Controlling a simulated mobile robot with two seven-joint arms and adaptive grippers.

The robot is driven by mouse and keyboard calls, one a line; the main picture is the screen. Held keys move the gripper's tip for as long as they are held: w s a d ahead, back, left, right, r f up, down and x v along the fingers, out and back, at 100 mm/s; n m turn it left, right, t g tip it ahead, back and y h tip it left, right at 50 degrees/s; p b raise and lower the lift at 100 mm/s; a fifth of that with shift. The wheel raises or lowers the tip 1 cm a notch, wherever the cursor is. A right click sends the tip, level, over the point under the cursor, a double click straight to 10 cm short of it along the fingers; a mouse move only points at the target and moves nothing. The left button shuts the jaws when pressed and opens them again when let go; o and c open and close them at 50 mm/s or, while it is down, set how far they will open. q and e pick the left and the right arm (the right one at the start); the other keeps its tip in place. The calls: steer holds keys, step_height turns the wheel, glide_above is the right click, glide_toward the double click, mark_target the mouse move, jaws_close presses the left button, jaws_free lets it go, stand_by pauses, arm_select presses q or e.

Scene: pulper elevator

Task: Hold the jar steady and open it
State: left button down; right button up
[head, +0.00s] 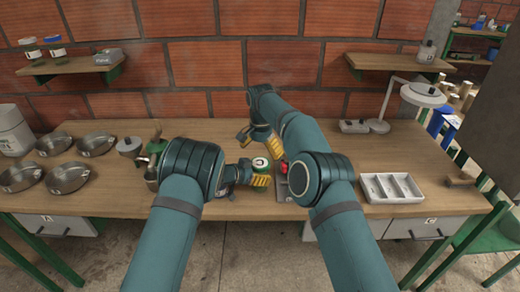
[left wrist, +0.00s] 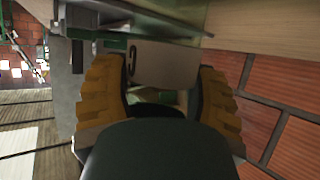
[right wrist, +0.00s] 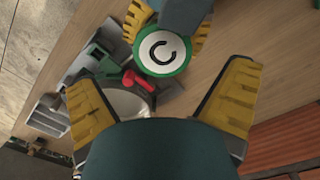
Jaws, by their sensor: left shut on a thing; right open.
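The jar (head: 261,163) stands on the workbench in the head view, with a green rim and a pale lid. In the right wrist view its lid (right wrist: 163,52) is white with a black letter C and a green ring. My left gripper (head: 259,181) is shut around the jar's body from the left; its yellow fingers flank the jar. My right gripper (head: 267,140) is open, above and behind the jar, pointing down. In the right wrist view the right gripper (right wrist: 160,90) holds nothing.
A red item (head: 284,167) lies close to the jar's right, partly behind my right arm. A white divided tray (head: 391,188) and a lamp (head: 423,95) are at right. Several metal pans (head: 95,144) are at left. The wooden bench (head: 225,208) has bare room near its front edge.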

mark_target(260, 163)
steer(key=shift+r+m, duration=0.6)
steer(key=shift+a+r+m, duration=0.15)
steer(key=shift+r+m, duration=0.55)
steer(key=shift+r, duration=0.15)
steer(key=shift+f, duration=3.9)
steer(key=c, duration=1.3)
steer(key=shift+n, duration=1.7)
steer(key=o, duration=1.2)
